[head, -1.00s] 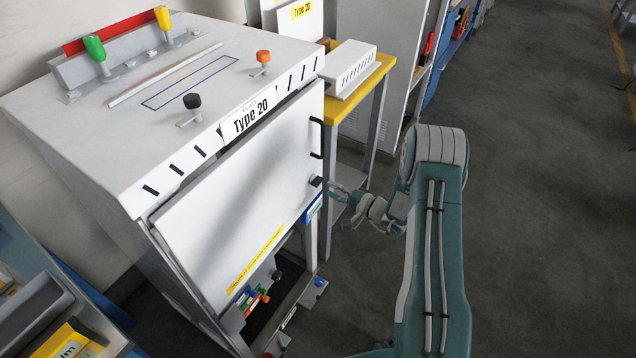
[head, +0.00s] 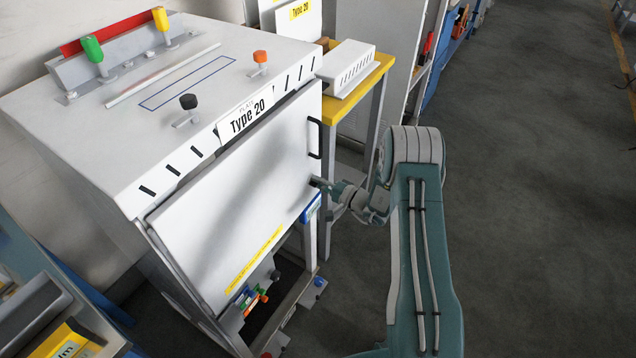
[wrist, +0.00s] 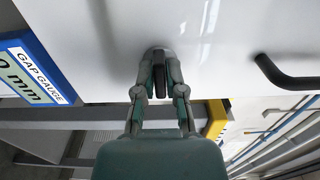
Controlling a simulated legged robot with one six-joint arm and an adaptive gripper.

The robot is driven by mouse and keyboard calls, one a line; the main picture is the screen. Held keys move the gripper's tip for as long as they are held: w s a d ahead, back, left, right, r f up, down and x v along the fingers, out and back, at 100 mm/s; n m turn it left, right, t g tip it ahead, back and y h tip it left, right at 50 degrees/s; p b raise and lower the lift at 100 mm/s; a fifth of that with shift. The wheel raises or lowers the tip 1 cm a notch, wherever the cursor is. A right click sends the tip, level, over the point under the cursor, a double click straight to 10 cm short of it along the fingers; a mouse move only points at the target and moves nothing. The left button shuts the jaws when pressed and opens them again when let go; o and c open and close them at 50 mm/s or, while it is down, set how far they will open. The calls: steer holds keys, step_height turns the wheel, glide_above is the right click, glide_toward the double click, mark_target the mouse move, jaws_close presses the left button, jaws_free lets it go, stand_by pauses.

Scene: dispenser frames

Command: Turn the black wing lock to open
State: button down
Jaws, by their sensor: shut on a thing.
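The black wing lock (wrist: 159,78) sits on a round grey base near the edge of the white door panel (wrist: 190,30). In the wrist view its narrow black wing stands between my fingers. My gripper (wrist: 159,92) is shut on it, with one finger on each side. In the head view my gripper (head: 322,184) is at the right edge of the white door (head: 240,190), below the black handle, and mostly covers the lock. The door stands on the front of the Type 20 cabinet (head: 150,110).
A black handle (head: 315,139) is on the door above the lock; it also shows in the wrist view (wrist: 285,75). A blue gap gauge label (wrist: 35,72) is beside the lock. A yellow-edged table (head: 362,85) stands behind my arm. Open floor (head: 520,200) lies to the right.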

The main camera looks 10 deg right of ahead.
steer(key=shift+f+m, duration=0.15)
steer(key=shift+m, duration=0.35)
steer(key=m, duration=0.3)
steer(key=shift+d+m, duration=0.1)
steer(key=shift+m, duration=0.3)
steer(key=m, duration=0.4)
steer(key=shift+s+f, duration=0.1)
steer(key=m, duration=0.9)
steer(key=shift+m, duration=0.3)
steer(key=c, duration=0.7)
jaws_free()
